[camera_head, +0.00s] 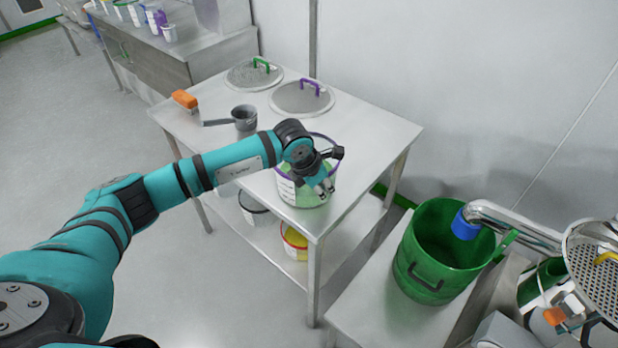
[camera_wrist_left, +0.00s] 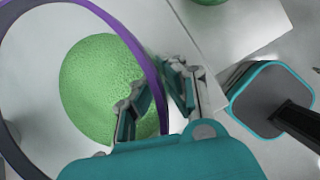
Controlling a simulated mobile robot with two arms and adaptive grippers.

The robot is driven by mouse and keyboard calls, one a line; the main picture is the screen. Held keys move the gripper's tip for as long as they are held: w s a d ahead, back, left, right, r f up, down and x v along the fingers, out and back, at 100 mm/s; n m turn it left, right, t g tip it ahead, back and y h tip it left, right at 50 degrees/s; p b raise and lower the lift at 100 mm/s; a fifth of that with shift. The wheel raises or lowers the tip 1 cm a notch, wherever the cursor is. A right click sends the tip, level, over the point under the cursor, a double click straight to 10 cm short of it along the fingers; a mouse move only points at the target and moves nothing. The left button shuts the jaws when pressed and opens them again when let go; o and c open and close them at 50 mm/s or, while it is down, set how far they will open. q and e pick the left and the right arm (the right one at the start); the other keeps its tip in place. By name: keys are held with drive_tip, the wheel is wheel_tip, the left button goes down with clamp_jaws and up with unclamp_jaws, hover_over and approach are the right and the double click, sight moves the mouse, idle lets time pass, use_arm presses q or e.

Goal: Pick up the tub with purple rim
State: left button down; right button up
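The tub with purple rim (camera_head: 287,190) stands upright at the front of the steel table in the head view. It holds green granules. In the left wrist view its purple rim (camera_wrist_left: 150,75) curves past my fingers, with the green granules inside. My left gripper (camera_head: 325,186) is over the tub's near right side and hides part of it. My right gripper is not in view.
The steel table (camera_head: 385,130) also carries a purple-handled lid (camera_head: 300,101), a green-handled lid (camera_head: 250,76), a grey scoop (camera_head: 244,118) and an orange-topped brush (camera_head: 185,98). A green bucket (camera_head: 425,262) stands right.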

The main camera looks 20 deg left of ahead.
use_arm(q)
drive_tip(key=shift+r+b, duration=0.55)
drive_tip(key=shift+r, duration=0.3)
drive_tip(key=shift+b+v, duration=0.4)
drive_tip(key=shift+v, duration=0.45)
drive_tip(key=s+a+r+b, duration=0.1)
drive_tip(key=s+b, duration=0.3)
drive_tip(key=s, duration=1.1)
drive_tip(key=shift+s+a+r, duration=0.15)
drive_tip(key=shift+a+r, duration=0.05)
drive_tip(key=shift+r, duration=0.15)
